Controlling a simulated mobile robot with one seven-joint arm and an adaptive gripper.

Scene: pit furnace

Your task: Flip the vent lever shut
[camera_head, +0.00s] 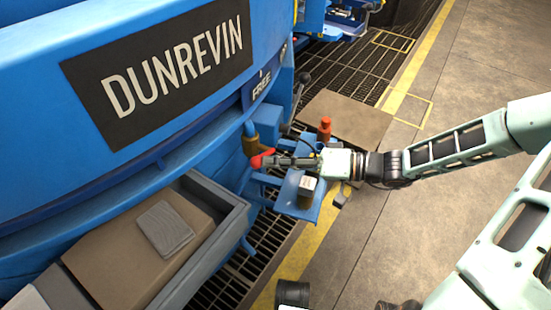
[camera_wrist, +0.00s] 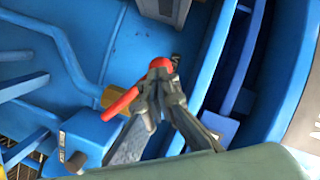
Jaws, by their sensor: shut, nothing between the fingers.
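The vent lever appears as a red handle (camera_head: 262,158) on the blue furnace's side, next to a brass-coloured fitting (camera_head: 250,142). In the wrist view the red handle (camera_wrist: 121,103) runs diagonally past my fingers, and part of it is hidden behind them. My gripper (camera_head: 274,161) reaches in from the right with its fingertips at the handle. In the wrist view my gripper (camera_wrist: 160,74) is shut with nothing held, its tips against or just in front of the handle. I cannot tell whether they touch.
A grey tray (camera_head: 222,240) holding a box and pad is at lower left. Open floor lies to the right.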

